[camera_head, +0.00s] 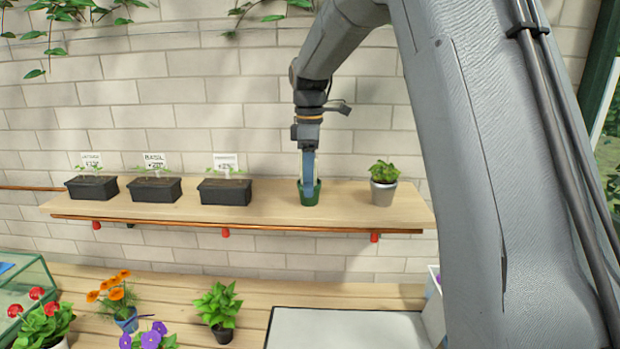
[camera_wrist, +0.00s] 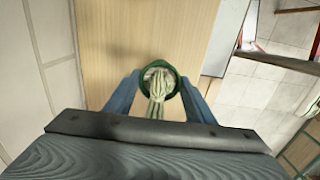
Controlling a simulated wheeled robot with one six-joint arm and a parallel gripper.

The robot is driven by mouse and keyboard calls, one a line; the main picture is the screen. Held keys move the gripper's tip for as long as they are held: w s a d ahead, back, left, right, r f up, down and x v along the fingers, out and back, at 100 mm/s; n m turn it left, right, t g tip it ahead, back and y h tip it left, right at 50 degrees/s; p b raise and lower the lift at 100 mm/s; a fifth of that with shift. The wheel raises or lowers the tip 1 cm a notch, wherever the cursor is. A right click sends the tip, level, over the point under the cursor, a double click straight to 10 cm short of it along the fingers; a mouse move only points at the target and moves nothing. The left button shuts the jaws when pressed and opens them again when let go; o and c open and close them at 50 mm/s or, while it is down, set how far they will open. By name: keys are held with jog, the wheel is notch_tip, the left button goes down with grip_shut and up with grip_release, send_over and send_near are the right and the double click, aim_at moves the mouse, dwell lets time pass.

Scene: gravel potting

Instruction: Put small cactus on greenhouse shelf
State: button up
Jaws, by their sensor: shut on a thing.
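The small cactus is a pale green, ribbed plant (camera_wrist: 157,92) in a dark green pot (camera_wrist: 147,69). In the head view the green pot (camera_head: 312,198) is at the wooden wall shelf (camera_head: 262,211), between the black planters and a grey pot. My gripper (camera_head: 309,181) comes down from above and is shut on the potted cactus. In the wrist view its two blue fingers stand either side of the pot, and my gripper (camera_wrist: 157,98) hides part of it. The pot looks upright. I cannot tell whether its base touches the shelf.
Three black planters with labels, such as the basil planter (camera_head: 154,189), stand on the shelf's left. A grey pot with a leafy plant (camera_head: 384,184) is close on the right. Below is a wooden bench (camera_head: 185,285) with flowers and a white-grey tray (camera_head: 345,330).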

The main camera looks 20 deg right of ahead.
jog(key=o, duration=1.2)
notch_tip(320, 180, up, 12)
jog(key=b, duration=0.4)
jog(key=shift+r+b, duration=0.15)
jog(key=shift+b, duration=0.25)
